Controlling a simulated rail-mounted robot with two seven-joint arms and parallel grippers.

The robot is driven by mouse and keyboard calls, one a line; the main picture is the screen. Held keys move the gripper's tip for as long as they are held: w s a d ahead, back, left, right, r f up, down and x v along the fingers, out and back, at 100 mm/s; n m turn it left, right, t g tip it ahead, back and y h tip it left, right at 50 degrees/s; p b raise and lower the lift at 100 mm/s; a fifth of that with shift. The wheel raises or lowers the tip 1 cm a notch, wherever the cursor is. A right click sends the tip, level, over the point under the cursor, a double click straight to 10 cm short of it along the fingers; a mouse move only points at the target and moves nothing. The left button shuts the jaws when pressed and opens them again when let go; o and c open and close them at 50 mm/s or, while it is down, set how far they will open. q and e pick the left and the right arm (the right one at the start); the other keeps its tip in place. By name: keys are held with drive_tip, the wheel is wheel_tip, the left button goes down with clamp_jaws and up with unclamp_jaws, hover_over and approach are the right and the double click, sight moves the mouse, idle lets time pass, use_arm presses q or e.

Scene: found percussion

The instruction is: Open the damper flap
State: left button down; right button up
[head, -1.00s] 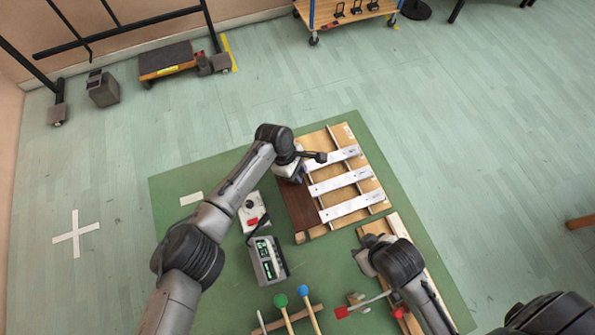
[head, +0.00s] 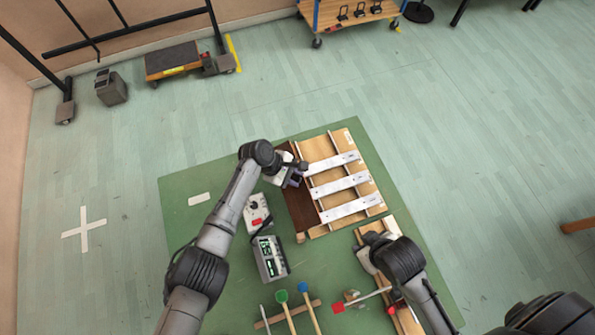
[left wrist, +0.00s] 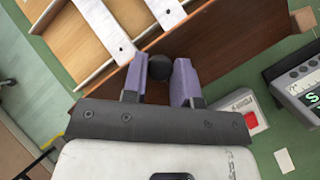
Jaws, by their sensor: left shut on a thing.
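The damper flap (head: 301,208) is a dark brown board along the left side of a wooden bar instrument (head: 357,150). In the left wrist view the flap (left wrist: 235,45) shows as a broad brown face, and a round black knob (left wrist: 157,67) sits at it. My left gripper (head: 297,179) is at the flap's left part. Its purple fingers (left wrist: 159,78) are shut on the knob, one on each side. I cannot tell the flap's exact tilt. My right gripper (head: 366,254) is over the lower wooden piece, its fingertips hidden.
Silver bars (head: 340,186) lie on the instrument to the flap's right. A box with a red button (head: 256,213) and a grey device with a display (head: 270,258) stand left and below. Mallets (head: 304,294) lie at the front. The green mat (head: 190,240) is clear at left.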

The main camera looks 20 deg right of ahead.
use_arm(q)
drive_tip(key=shift+a+r+h, duration=0.35)
drive_tip(key=shift+a+h, duration=0.2)
drive_tip(key=shift+h, duration=0.55)
drive_tip(key=shift+a+r+m+h, duration=0.15)
drive_tip(key=shift+a+m+h, duration=0.2)
drive_tip(key=shift+h, duration=0.25)
drive_tip(key=c, duration=0.9)
unclamp_jaws()
drive_tip(key=shift+a, duration=0.1)
drive_tip(key=p+v, duration=0.1)
drive_tip(key=v, duration=1.2)
drive_tip(key=shift+w+a+r+p, duration=0.1)
drive_tip(key=shift+w+a+p, duration=0.25)
drive_tip(key=shift+p, duration=0.05)
